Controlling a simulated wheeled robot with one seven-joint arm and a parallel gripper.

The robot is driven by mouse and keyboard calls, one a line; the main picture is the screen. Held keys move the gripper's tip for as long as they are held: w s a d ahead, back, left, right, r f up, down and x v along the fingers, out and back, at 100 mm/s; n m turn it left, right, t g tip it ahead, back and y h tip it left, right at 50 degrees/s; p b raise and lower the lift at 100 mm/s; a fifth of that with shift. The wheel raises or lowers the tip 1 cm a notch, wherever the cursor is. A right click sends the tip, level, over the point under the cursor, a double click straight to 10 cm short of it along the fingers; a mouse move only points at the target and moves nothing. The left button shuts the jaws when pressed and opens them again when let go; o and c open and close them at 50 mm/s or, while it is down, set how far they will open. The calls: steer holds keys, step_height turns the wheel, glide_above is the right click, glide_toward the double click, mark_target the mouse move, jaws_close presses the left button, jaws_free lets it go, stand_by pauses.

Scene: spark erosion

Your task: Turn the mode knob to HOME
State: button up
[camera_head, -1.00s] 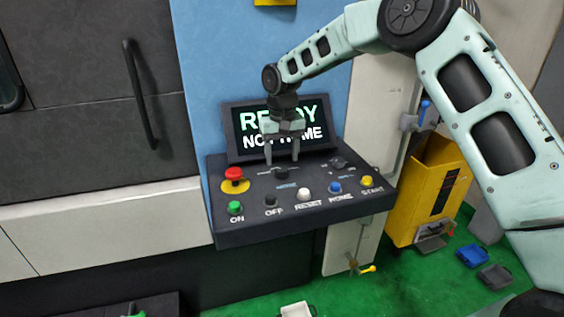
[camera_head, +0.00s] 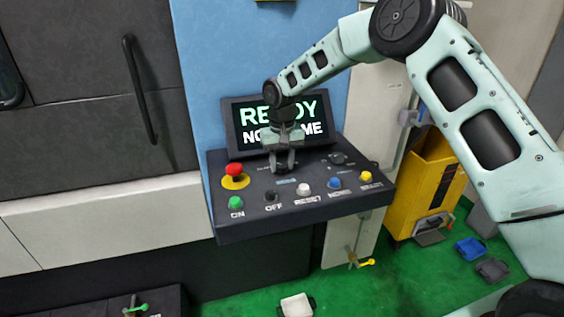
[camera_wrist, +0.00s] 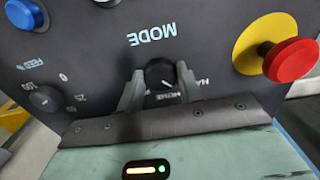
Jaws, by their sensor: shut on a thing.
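The mode knob (camera_wrist: 159,74) is a small black round knob under the upside-down word MODE in the wrist view. My gripper (camera_wrist: 160,79) is shut on it, with one grey finger on each side. A white pointer mark on the knob slants to the lower right, between a label starting HA at the right and a partly legible label below. In the head view my gripper (camera_head: 284,168) is down at the panel, and its fingers largely hide the knob. The screen (camera_head: 252,115) shows READY above a partly covered line.
A red emergency button (camera_head: 234,170) on a yellow base stands left of the knob. A front row holds green, black, white, blue and yellow buttons. A smaller black feed knob (camera_wrist: 45,98) also shows. The screen rises behind my gripper.

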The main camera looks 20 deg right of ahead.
mark_target(282, 165)
steer(key=m+b, duration=0.2)
steer(key=m, duration=0.1)
steer(key=shift+a+m, duration=0.1)
steer(key=shift+m, duration=0.2)
steer(key=shift+w+r+m+b, duration=0.1)
steer(key=shift+m+b, duration=0.35)
steer(key=shift+m, duration=2.15)
steer(key=o, duration=1)
step_height(282, 165, up, 17)
steer(key=b, duration=0.3)
steer(key=shift+r, duration=0.2)
